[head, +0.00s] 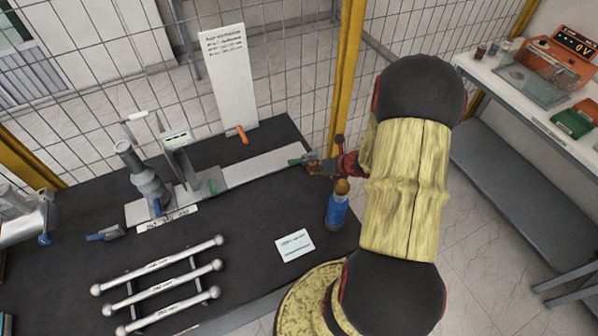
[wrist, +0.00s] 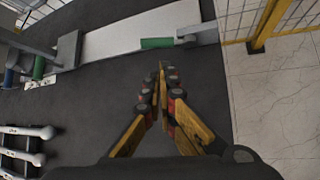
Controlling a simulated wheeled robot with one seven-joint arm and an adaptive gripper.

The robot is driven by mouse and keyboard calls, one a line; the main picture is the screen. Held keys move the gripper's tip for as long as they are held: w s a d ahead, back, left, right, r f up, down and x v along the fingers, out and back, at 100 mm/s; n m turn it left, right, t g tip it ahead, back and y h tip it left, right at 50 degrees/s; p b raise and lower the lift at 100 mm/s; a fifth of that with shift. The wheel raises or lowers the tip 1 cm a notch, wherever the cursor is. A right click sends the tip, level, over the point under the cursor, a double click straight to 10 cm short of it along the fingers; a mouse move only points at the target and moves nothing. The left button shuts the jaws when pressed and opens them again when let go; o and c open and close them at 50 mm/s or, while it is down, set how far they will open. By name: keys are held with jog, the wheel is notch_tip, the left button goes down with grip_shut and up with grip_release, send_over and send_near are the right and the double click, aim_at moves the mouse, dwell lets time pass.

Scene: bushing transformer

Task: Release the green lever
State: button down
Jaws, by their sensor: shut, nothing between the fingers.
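A small green lever (head: 297,161) lies at the right end of the long grey metal bar (head: 265,168) on the dark table. In the wrist view the lever (wrist: 157,43) is a flat green piece at the bar's near edge. My gripper (head: 315,165) is at the table's right side, close to the lever in the head view. In the wrist view my gripper (wrist: 162,68) is shut and empty, its tips short of the lever with a gap between. A second green part (head: 212,187) stands at the clamp; it also shows in the wrist view (wrist: 38,68).
A grey clamp device (head: 150,182) stands on the bar's left end. A blue bottle (head: 337,208) stands near my arm. Three white rods (head: 160,265) lie at the front left. A yellow post (head: 346,80) and wire fence stand behind the table.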

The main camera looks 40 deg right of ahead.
aim_at(300, 161)
jog(key=b+x, duration=0.1)
jog(key=x, duration=0.8)
jog(key=shift+w+a+f, duration=0.1)
jog(key=shift+y, duration=0.4)
